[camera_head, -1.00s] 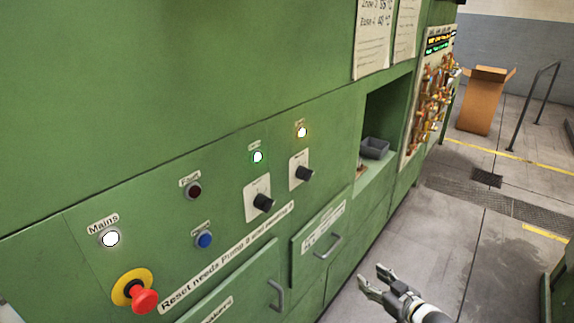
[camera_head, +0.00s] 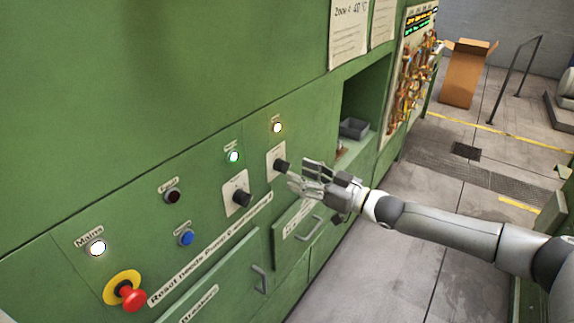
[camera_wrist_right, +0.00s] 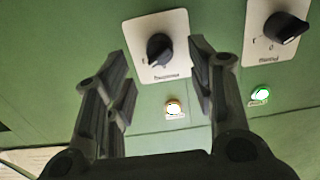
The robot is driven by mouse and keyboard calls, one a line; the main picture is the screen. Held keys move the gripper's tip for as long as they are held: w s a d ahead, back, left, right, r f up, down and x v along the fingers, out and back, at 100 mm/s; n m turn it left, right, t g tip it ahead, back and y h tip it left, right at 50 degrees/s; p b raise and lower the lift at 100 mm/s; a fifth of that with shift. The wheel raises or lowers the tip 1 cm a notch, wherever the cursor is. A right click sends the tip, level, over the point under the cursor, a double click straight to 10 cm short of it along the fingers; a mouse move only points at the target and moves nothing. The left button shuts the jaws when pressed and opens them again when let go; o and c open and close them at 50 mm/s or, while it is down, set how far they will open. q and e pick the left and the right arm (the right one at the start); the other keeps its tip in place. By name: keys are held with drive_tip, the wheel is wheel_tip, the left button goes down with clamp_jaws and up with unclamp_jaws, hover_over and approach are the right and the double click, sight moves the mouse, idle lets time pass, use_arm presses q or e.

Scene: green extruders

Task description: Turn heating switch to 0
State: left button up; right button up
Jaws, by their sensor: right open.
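The heating switch is a black rotary knob (camera_head: 281,166) on a white plate in the green panel, below a lit amber lamp (camera_head: 277,127). In the right wrist view, the heating knob (camera_wrist_right: 158,48) and its label appear upside down. My right gripper (camera_head: 298,175) is open just in front of the heating switch. In the wrist view its fingers lie to either side of the knob; I cannot tell whether they touch it. The knob's exact setting is hard to read. My left gripper is not in view.
A second black knob (camera_head: 241,198) sits left of the heating switch, below a green lamp (camera_head: 233,156). A red emergency button (camera_head: 132,299), a blue button (camera_head: 186,237) and a white Mains lamp (camera_head: 96,248) are further left. A drawer handle (camera_head: 310,227) sticks out below.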

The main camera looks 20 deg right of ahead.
sight(288, 169)
drive_tip(key=shift+p+x, duration=0.55)
drive_tip(key=shift+x, duration=1.95)
drive_tip(key=shift+c, duration=0.3)
drive_tip(key=c, duration=1)
